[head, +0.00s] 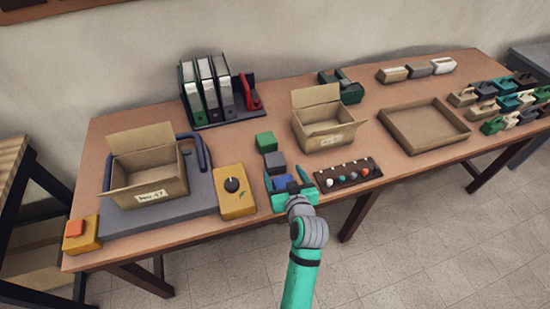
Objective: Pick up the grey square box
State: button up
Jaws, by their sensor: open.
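The grey square box (275,162) sits on the brown table (370,97), in a short row between a green box (265,141) behind it and a blue box (283,182) in front. My teal gripper (284,176) is open at the front edge of the table. Its two fingers appear on either side of the blue box in the picture, just in front of the grey box. Whether they touch the blue box, and how high they are above the table, I cannot tell. The grey box is only partly visible.
A yellow box with a black knob (234,192) stands left of my gripper, and a dark rack with small balls (347,173) lies right. Open cardboard boxes (148,175) and (323,125) flank the row. A shallow tray (395,139) lies farther right. Binders (210,85) stand behind.

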aim_at(276, 163)
jog(key=x, duration=0.5)
jog(key=shift+w, duration=0.1)
jog(key=shift+a+x, duration=0.15)
jog(key=shift+x, duration=1.2)
jog(key=shift+a+x, duration=0.15)
jog(key=shift+x, duration=1.25)
jog(key=shift+f, duration=0.1)
jog(key=c, duration=1.2)
